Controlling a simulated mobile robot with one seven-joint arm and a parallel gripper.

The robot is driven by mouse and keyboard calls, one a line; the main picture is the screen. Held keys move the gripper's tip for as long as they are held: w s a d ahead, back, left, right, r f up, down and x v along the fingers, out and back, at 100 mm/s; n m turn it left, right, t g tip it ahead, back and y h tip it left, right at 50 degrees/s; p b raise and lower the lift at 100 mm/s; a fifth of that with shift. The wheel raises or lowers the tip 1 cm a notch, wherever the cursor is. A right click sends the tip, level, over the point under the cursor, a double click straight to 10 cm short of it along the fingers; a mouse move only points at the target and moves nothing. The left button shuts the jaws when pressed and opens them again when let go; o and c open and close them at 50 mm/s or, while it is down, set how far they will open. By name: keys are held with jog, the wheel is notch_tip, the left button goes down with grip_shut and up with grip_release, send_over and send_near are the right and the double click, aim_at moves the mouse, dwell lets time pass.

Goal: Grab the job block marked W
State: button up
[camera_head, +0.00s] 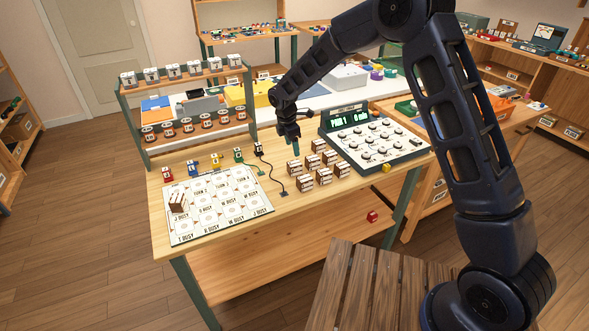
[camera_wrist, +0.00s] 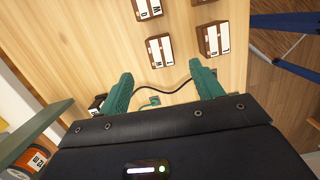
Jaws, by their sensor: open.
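Several small brown blocks with white labelled faces (camera_head: 324,178) stand in a loose cluster in the middle of the table. Their letters are too small to read in the head view, so I cannot tell which is marked W. My gripper (camera_head: 295,143) is above the table at the cluster's back left. Its green fingers (camera_wrist: 161,80) are apart with nothing between them.
A console with dials and a green display (camera_head: 372,138) stands right of the blocks. A white board with printed cells (camera_head: 218,206) lies at left, one brown block (camera_head: 177,203) on it. A black cable (camera_head: 270,175) runs between. A two-tier rack (camera_head: 190,125) stands behind.

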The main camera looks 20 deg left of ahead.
aim_at(294, 163)
jog(key=f, duration=1)
jog(key=shift+w+d+f, duration=0.15)
jog(key=shift+w+d, duration=0.25)
jog(key=c, duration=1.1)
